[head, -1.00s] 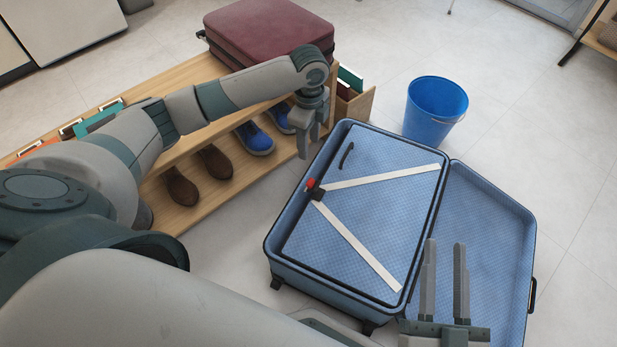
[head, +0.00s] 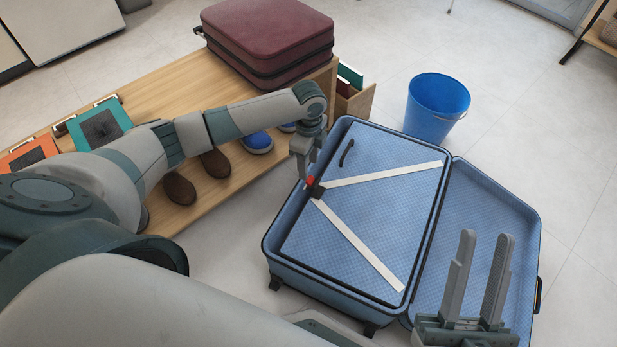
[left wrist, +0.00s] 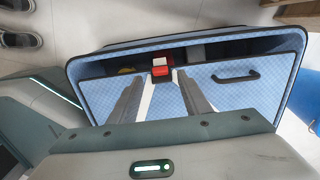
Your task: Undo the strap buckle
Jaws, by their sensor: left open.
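A buckle with a red part (head: 310,182) and a dark body (head: 317,192) joins two white straps (head: 358,246) in a V over the panel inside the blue suitcase (head: 270,262). The red part also shows in the left wrist view (left wrist: 162,60), just beyond my fingertips. My left gripper (head: 304,174) is open and points down at the buckle, close above it; contact cannot be told. In the left wrist view its fingers (left wrist: 164,84) are spread, with the buckle lined up with the gap. My right gripper (head: 488,240) is open and empty over the suitcase lid (head: 480,205).
A wooden bench (head: 170,92) with shoes below and a maroon suitcase (head: 268,40) on top stands behind my left arm. A blue bucket (head: 437,108) stands behind the open suitcase. A black handle (head: 346,153) lies on the panel.

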